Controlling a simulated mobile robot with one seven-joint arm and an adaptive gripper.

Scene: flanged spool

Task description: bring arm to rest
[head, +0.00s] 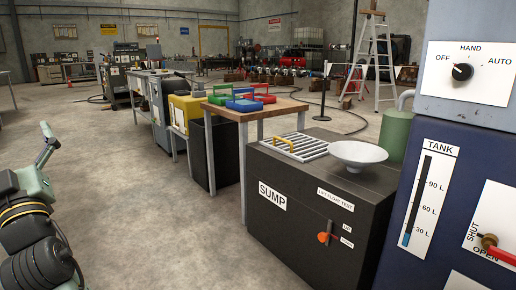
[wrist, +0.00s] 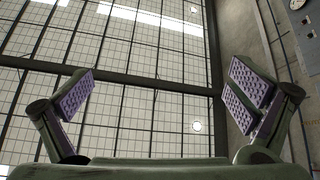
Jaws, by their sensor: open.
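My arm (head: 35,215) shows at the left edge of the head view, green-grey with dark bands, folded upright beside me. My gripper (wrist: 165,95) shows in the wrist view with its two purple-padded fingers spread wide apart. Nothing is between the fingers. Behind them are only a large gridded window and part of a wall, so the gripper points up or away from the benches. In the head view I cannot make out the fingertips. No flanged spool can be clearly told in either view.
A black sump cabinet (head: 309,238) with a grate (head: 294,147) and pale bowl (head: 357,154) stands right of centre. A blue tank panel (head: 455,165) is close at right. A wooden table (head: 245,114) holds coloured trays. A stepladder (head: 372,60) stands behind. The floor at left is clear.

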